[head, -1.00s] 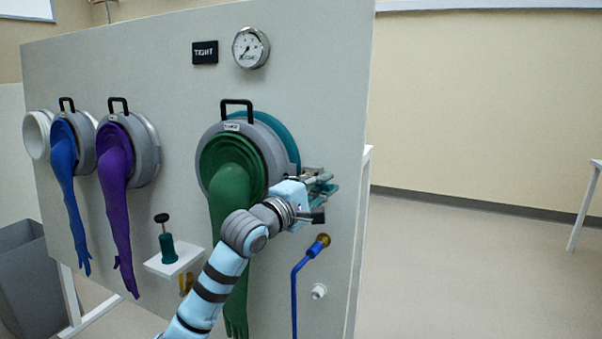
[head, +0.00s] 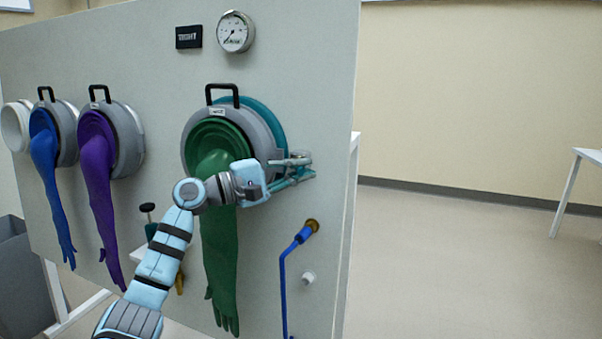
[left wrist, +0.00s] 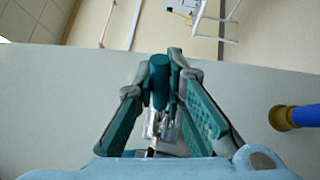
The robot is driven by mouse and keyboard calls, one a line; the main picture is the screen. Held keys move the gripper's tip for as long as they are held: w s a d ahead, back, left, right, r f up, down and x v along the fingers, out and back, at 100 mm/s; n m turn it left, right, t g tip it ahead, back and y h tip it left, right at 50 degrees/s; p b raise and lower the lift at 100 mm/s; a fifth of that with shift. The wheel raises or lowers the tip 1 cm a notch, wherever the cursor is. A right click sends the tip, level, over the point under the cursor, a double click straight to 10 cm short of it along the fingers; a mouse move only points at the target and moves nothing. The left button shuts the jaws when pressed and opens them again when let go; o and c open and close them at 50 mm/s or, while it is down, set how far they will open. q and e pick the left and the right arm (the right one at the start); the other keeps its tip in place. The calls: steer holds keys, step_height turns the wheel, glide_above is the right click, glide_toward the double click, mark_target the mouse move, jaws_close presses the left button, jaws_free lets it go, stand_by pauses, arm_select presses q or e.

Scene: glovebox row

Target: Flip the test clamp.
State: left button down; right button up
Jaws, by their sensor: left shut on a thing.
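The test clamp shows in the left wrist view as a bright metal body (left wrist: 163,128) with a teal rounded handle (left wrist: 160,82). The handle lies between the two fingers of my left gripper (left wrist: 160,75), which is shut on it. In the head view my left gripper (head: 298,168) is at the right rim of the port with the green glove (head: 222,200), close to the panel. The gripper hides most of the clamp there, so I cannot tell its exact angle. My right gripper is not in view.
A blue hose with a brass end (head: 300,240) hangs just below the gripper; a white peg (head: 309,278) is under it. The gauge (head: 235,32) and black sign (head: 188,37) are above. Ports with purple (head: 100,190) and blue gloves (head: 50,185) stand left. Open floor lies right.

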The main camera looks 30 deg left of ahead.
arm_select(q)
steer(key=c, duration=1.6)
jaws_free()
steer(key=shift+c, duration=0.2)
steer(key=v, duration=0.7)
steer(key=shift+s, duration=0.15)
